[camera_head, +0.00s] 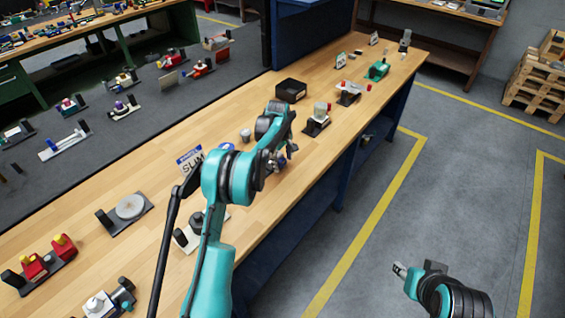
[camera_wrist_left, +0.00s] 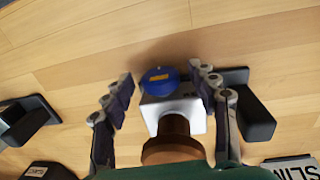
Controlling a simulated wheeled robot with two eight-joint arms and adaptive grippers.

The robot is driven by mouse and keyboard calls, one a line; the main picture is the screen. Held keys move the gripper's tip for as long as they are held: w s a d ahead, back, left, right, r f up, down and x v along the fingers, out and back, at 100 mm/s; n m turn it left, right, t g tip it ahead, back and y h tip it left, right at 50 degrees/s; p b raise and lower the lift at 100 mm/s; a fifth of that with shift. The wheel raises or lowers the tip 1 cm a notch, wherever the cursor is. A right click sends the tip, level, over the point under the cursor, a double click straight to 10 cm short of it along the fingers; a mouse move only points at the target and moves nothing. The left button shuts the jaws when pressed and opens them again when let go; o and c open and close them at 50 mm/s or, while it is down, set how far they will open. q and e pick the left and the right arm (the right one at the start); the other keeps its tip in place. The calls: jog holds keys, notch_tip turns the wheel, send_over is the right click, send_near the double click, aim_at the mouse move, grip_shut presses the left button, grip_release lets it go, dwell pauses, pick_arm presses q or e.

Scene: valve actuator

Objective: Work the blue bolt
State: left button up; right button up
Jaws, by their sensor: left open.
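The blue bolt (camera_wrist_left: 160,80) shows as a round blue head with a yellow mark, on a pale grey block (camera_wrist_left: 176,108) in the left wrist view. A brown round knob (camera_wrist_left: 172,140) sits on the near side of the block. My left gripper (camera_wrist_left: 160,77) is open, with one finger on each side of the blue head and visible gaps to both. In the head view my left gripper (camera_head: 284,152) is low over the workbench, and the arm and gripper largely hide the bolt. My right gripper (camera_head: 399,270) is off the bench at lower right; its jaws are too small to judge.
The wooden workbench (camera_head: 330,75) carries several small devices. A black box (camera_head: 291,90) and a white-topped device (camera_head: 319,117) stand beyond my left gripper. A sign (camera_head: 190,157) stands to its left. In the wrist view a black post (camera_wrist_left: 252,112) stands right of the fingers.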

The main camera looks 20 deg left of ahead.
pick_arm(q)
jog(key=shift+f, duration=0.1)
jog(key=c, duration=1.2)
jog(key=shift+s+a+f+t+h+b, duration=0.1)
jog(key=shift+s+t+h+b, duration=0.1)
jog(key=shift+t+b, duration=0.3)
jog(key=shift+s+f+t+h+b, duration=0.1)
jog(key=shift+t+h+b, duration=0.15)
jog(key=shift+t, duration=0.45)
jog(key=shift+t+h+b, duration=0.35)
jog(key=shift+t+b, duration=0.2)
jog(key=shift+t, duration=0.25)
jog(key=shift+r, duration=0.1)
jog(key=o, duration=1.2)
